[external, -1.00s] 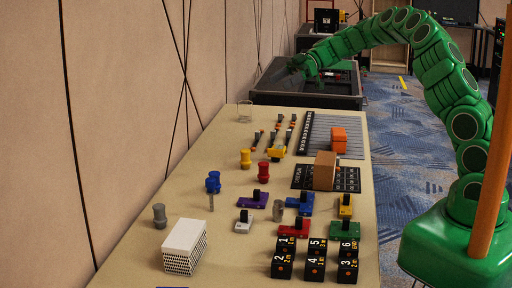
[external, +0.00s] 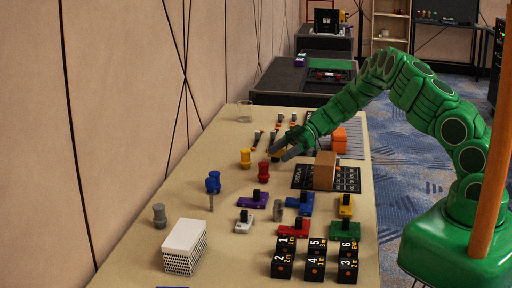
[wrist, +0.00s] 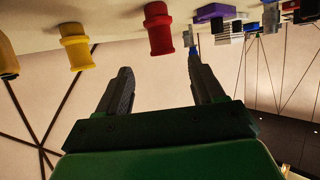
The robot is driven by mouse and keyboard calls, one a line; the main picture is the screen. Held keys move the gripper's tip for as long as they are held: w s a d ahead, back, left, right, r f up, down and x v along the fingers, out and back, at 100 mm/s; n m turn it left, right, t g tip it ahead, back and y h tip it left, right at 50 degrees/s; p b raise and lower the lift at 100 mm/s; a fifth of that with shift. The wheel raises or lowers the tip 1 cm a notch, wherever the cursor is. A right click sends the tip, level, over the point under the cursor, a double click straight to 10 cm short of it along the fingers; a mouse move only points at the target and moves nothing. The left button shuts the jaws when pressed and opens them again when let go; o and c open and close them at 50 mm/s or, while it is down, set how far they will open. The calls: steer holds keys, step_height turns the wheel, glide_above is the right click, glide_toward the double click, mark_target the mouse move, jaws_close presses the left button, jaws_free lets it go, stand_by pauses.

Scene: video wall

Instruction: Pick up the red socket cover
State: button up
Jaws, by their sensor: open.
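The red socket cover (external: 263,171) stands upright on the beige table (external: 170,205), just right of a yellow cover (external: 245,158). In the wrist view, which looks upside down, the red cover (wrist: 159,30) lies beyond the gap between my two fingers, and the yellow cover (wrist: 75,45) is to its left. My gripper (external: 280,152) is open and empty, slightly behind and to the right of the red cover in the external view. Its spread fingers also show in the wrist view (wrist: 160,64), apart from the red cover.
A purple piece (external: 253,201) with a black knob lies in front of the red cover. A brown block (external: 324,171) on a black panel is to the right. Numbered black cubes (external: 315,260) and a white box (external: 186,246) are nearer.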

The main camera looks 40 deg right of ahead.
mark_target(264, 163)
steer(key=shift+f, duration=0.55)
steer(key=shift+a+f, duration=0.15)
steer(key=shift+a, duration=0.15)
steer(key=shift+r+x, duration=0.2)
steer(key=shift+x, duration=1.6)
steer(key=shift+r+x, duration=0.25)
steer(key=shift+x, duration=1.55)
steer(key=shift+s+a, duration=0.15)
steer(key=shift+c, duration=0.2)
steer(key=c, duration=1)
steer(key=shift+r, duration=0.1)
